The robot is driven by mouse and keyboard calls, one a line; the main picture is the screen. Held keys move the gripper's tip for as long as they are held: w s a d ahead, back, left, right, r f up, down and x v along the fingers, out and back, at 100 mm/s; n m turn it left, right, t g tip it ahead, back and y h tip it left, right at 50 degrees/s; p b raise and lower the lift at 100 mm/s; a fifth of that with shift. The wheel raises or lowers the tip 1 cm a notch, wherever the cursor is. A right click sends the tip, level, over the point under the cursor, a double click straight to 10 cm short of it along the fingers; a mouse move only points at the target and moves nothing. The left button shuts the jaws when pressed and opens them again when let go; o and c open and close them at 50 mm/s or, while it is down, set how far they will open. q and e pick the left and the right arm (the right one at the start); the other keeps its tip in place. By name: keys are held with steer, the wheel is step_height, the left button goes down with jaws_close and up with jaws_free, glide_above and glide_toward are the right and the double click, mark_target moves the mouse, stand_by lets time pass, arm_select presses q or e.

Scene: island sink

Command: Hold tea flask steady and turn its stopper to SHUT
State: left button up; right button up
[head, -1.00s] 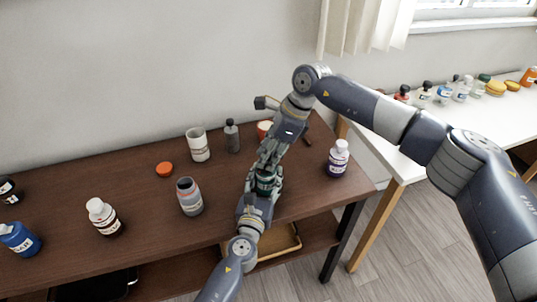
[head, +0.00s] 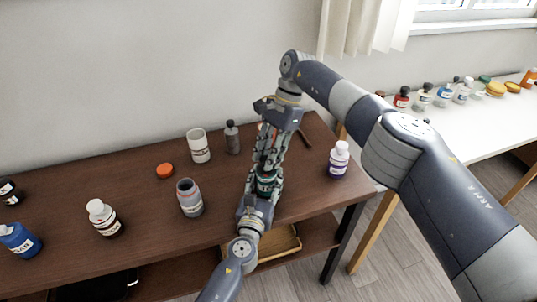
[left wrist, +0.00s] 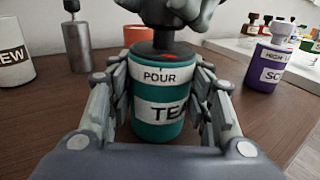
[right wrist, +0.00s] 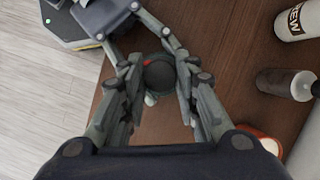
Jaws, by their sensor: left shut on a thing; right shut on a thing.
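The tea flask (left wrist: 150,103) stands upright on the brown table, teal with white labels. The labels read POUR near the top and TEA, partly cut off, below. My left gripper (left wrist: 158,92) is shut around its body from both sides; in the head view the left gripper (head: 262,190) is at the table's front. The dark round stopper (right wrist: 159,75) sits on top, with a red mark beside it. My right gripper (head: 268,158) comes from above and is shut on the stopper; its fingers hide part of it.
A purple bottle (head: 339,160) stands to the right of the flask. A white side table (head: 475,122) holds several bottles.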

steer(key=shift+n, duration=0.3)
stand_by(0.4)
steer(key=o, duration=1.1)
step_height(320, 180, up, 10)
